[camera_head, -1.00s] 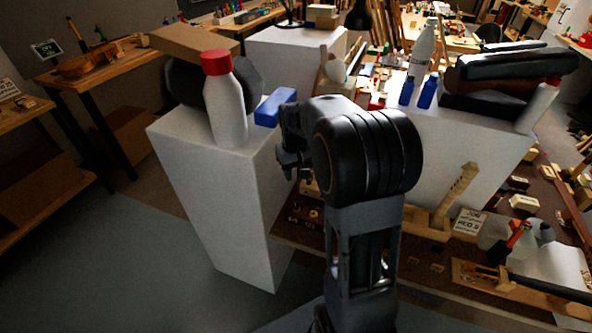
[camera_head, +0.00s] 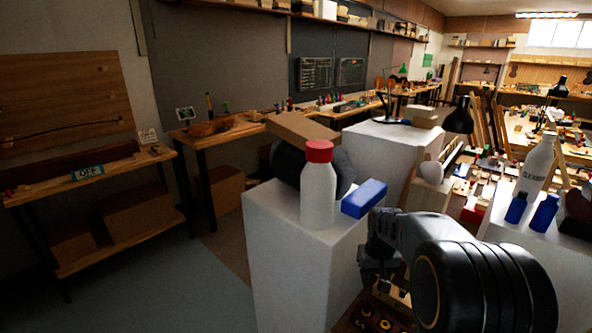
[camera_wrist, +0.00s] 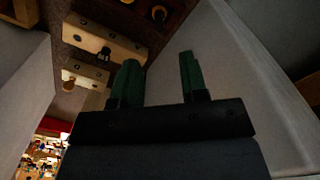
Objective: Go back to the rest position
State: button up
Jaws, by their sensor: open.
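My gripper (camera_head: 384,284) is at the lower right in the head view, beside the right side of a white pedestal (camera_head: 275,262). In the wrist view its two green-tipped fingers (camera_wrist: 158,82) stand apart with nothing between them. A white bottle with a red cap (camera_head: 318,190) stands upright on the pedestal, left of my gripper. A blue block (camera_head: 364,198) lies on the pedestal's right edge, above and behind my gripper. My arm hides part of the bench on the right.
A cardboard box (camera_head: 300,129) rests on a dark rounded object on the pedestal. Another white pedestal (camera_head: 385,150) stands behind. At right, a white spray-type bottle (camera_head: 535,168) and small blue bottles (camera_head: 544,214) stand on a white block. The floor (camera_head: 150,290) at left is clear.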

jog(key=s+a+r+t, duration=0.1)
jog(key=s+a+r, duration=0.1)
jog(key=s, duration=0.3)
jog(key=s+a+r+t+p, duration=0.1)
jog(key=s+a+r, duration=0.2)
jog(key=s+a, duration=0.1)
jog(key=s+a+r+n+t+p, duration=0.1)
jog(key=s+a+r, duration=0.2)
jog(key=s, duration=0.3)
jog(key=shift+s+t, duration=0.25)
jog(key=shift+t, duration=0.15)
jog(key=shift+a, duration=0.1)
